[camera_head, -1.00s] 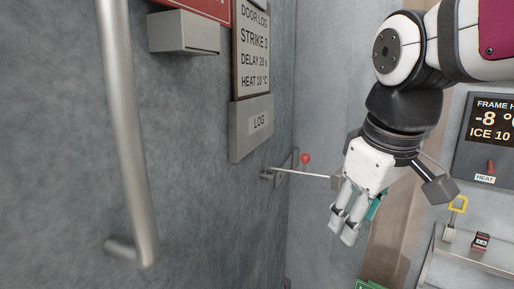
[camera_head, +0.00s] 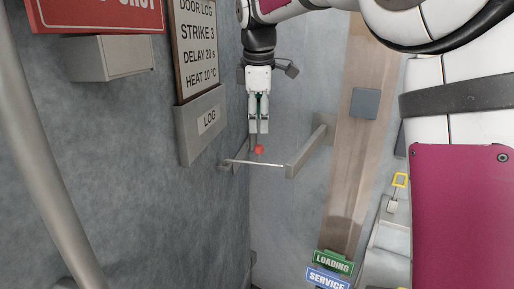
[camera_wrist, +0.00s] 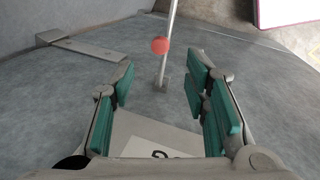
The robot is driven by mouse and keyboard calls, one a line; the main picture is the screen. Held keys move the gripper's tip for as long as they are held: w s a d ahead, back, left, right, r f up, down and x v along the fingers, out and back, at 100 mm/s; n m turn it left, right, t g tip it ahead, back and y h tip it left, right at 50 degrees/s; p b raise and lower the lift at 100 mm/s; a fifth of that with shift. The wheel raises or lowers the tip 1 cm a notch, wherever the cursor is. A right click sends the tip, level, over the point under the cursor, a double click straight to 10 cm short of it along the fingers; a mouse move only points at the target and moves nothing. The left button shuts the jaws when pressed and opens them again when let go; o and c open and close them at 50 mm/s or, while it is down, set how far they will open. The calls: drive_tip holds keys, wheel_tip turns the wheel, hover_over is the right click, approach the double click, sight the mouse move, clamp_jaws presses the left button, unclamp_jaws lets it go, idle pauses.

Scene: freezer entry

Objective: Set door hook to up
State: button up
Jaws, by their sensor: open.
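The door hook (camera_head: 245,162) is a thin metal rod lying roughly level. Its left end is at a small bracket (camera_head: 226,167) on the grey door, and its right end reaches a metal arm bracket (camera_head: 305,155) on the wall. A red ball knob (camera_head: 259,149) stands on the rod. My gripper (camera_head: 258,132) points down just above the knob, open and empty. In the wrist view, the red knob (camera_wrist: 160,45) and rod (camera_wrist: 169,25) show beyond the gap between the open green-padded fingers (camera_wrist: 160,90). Whether a fingertip touches the knob cannot be told.
The grey log box (camera_head: 203,125) projects from the door left of my gripper. A vertical metal door handle (camera_head: 40,170) is at far left. A wooden post (camera_head: 350,170) and the loading sign (camera_head: 333,262) are to the right. The space below the rod looks clear.

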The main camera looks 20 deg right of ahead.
sight(259, 146)
drive_tip(key=p+x, duration=0.1)
drive_tip(key=x, duration=0.9)
drive_tip(key=shift+f+p, duration=0.4)
clamp_jaws()
